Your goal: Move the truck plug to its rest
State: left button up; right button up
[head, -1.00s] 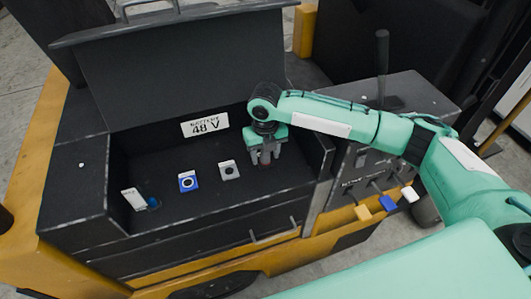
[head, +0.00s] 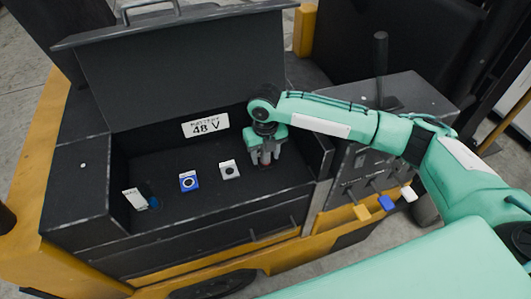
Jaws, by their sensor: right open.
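My right gripper (head: 265,160) points down into the open battery compartment (head: 210,200) of the truck, at its right end. Its jaws are open, around or just above a small dark-red thing that is mostly hidden by the fingers. I cannot tell whether this is the truck plug, or whether the fingers touch it. To its left sit a grey-white block with a dark round face (head: 230,170), a blue block with a ringed round face (head: 188,181) and a white tag (head: 135,199) with a small blue round piece beside it. My left gripper is out of view.
The compartment's right wall (head: 318,155) is close to my gripper. Levers with yellow, blue and white ends (head: 385,202) stick out at the front right.

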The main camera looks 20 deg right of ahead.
jog(key=shift+p, duration=0.4)
grip_shut()
jog(key=shift+r+p, duration=3.05)
jog(key=shift+p, duration=0.05)
notch_tip(320, 180, up, 4)
jog(key=p, duration=0.4)
jog(key=shift+r+p, duration=0.3)
jog(key=shift+r, duration=0.65)
